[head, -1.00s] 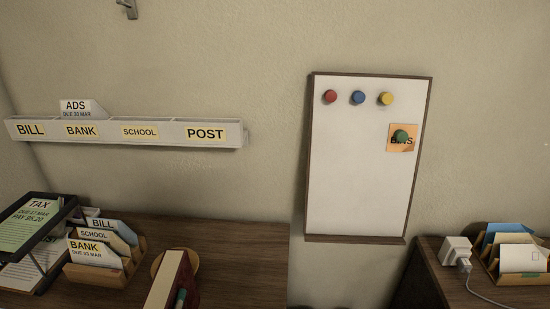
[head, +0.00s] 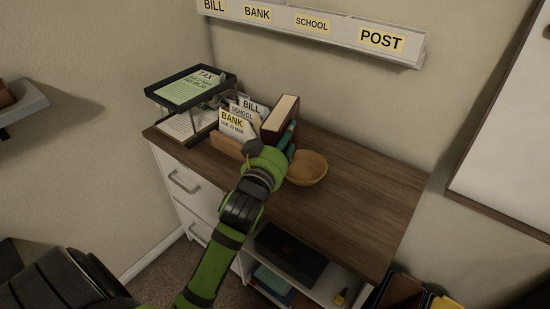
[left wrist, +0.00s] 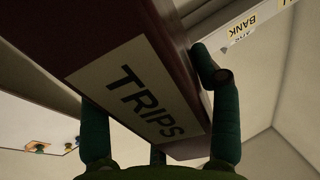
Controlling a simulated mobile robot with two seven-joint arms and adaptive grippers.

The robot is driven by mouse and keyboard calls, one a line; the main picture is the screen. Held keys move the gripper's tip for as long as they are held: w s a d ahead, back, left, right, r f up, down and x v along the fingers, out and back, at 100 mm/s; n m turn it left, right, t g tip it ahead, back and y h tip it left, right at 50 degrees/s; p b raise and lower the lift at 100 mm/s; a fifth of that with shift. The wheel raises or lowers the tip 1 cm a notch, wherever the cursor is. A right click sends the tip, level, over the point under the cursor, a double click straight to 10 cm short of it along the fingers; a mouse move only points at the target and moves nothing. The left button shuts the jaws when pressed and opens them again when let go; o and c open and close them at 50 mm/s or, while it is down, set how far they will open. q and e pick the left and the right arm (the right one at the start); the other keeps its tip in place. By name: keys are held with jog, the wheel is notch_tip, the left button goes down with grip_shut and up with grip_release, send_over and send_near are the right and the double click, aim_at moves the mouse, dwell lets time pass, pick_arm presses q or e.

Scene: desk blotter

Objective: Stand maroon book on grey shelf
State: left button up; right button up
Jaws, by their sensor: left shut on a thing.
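The maroon book (head: 284,112) stands roughly upright above the wooden desk, pale page edges facing up, between the letter sorter and a round bowl. My left gripper (head: 284,143) is shut on it. In the left wrist view the book (left wrist: 100,35) fills the upper middle, with a "TRIPS" label on its spine and the dark green fingers (left wrist: 160,120) on either side. I cannot tell whether the book touches the desk. The grey shelf (head: 28,108) is on the wall at the far left, partly cut off, with a brown object on it. My right gripper is not in view.
The wooden letter sorter (head: 226,147) holds labelled cards, left of the book. A black two-tier paper tray (head: 160,97) is behind it. The wooden bowl (head: 307,168) is right of my gripper. The desk (head: 355,205) is clear to the right. A wall rack (head: 345,38) hangs above.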

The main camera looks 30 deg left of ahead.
pick_arm(q)
jog(key=shift+n+y, duration=0.4)
jog(key=shift+y, duration=0.2)
jog(key=w+a, duration=0.1)
jog(key=w+a+r+b, duration=0.1)
jog(key=w+a+r, duration=0.1)
jog(key=a, duration=0.1)
jog(key=shift+w+a+f+b, duration=0.1)
jog(key=shift+a+b, duration=0.1)
jog(key=shift+b, duration=0.15)
notch_tip(320, 180, down, 5)
jog(key=shift+f+b, duration=0.1)
jog(key=shift+b, duration=0.4)
notch_tip(320, 180, down, 4)
jog(key=shift+f+b, duration=0.15)
jog(key=shift+b, duration=0.25)
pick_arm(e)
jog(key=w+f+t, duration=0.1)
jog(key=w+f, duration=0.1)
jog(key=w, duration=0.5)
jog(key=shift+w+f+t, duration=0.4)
pick_arm(q)
jog(key=o, duration=1.4)
jog(key=shift+f, duration=0.15)
jog(key=shift+o, duration=1.4)
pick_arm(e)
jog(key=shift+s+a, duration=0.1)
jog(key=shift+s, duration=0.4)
